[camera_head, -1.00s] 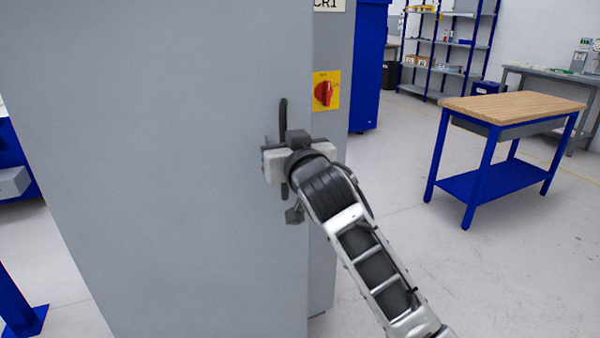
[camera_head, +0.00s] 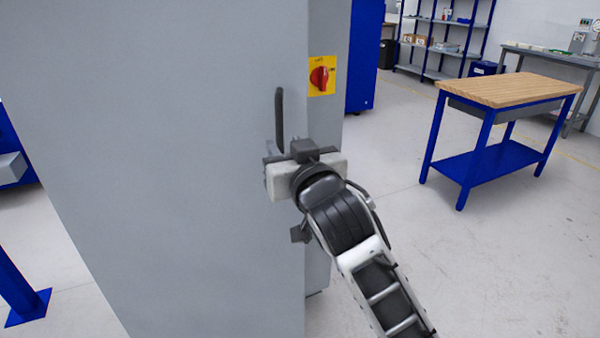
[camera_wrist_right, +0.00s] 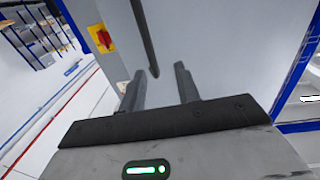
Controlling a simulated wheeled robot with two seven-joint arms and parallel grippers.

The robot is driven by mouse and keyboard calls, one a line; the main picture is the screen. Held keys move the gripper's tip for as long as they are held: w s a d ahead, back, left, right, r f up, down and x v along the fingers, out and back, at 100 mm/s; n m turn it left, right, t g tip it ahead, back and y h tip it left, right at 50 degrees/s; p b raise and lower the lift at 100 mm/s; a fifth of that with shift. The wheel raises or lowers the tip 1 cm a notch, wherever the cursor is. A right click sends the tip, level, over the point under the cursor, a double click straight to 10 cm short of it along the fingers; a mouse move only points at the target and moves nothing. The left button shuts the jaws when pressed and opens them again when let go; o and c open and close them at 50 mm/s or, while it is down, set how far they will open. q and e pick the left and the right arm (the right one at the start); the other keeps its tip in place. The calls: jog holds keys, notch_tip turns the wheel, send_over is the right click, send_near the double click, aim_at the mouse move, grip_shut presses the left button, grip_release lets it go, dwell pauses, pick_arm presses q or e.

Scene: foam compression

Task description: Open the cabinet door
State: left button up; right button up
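The grey cabinet door (camera_head: 170,150) fills the left of the head view, with a dark vertical bar handle (camera_head: 279,115) near its right edge. I cannot tell whether the door is ajar. My right gripper (camera_head: 268,165) is at the handle's lower end in the head view, where its body hides the fingertips. In the right wrist view, the two fingers of my right gripper (camera_wrist_right: 159,70) stand apart. The handle (camera_wrist_right: 145,38) ends near the gap between the tips, with no visible grip on it. My left gripper is out of view.
A red rotary switch on a yellow plate (camera_head: 321,76) is on the grey surface right of the door edge. A wood-topped blue workbench (camera_head: 505,90) stands at right, with shelves (camera_head: 445,48) behind. Floor between cabinet and bench is clear. A blue post (camera_head: 20,290) stands at lower left.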

jog(key=a+p+v, duration=0.1)
jog(key=v, duration=0.8)
jog(key=shift+s, duration=0.4)
dwell(0.4)
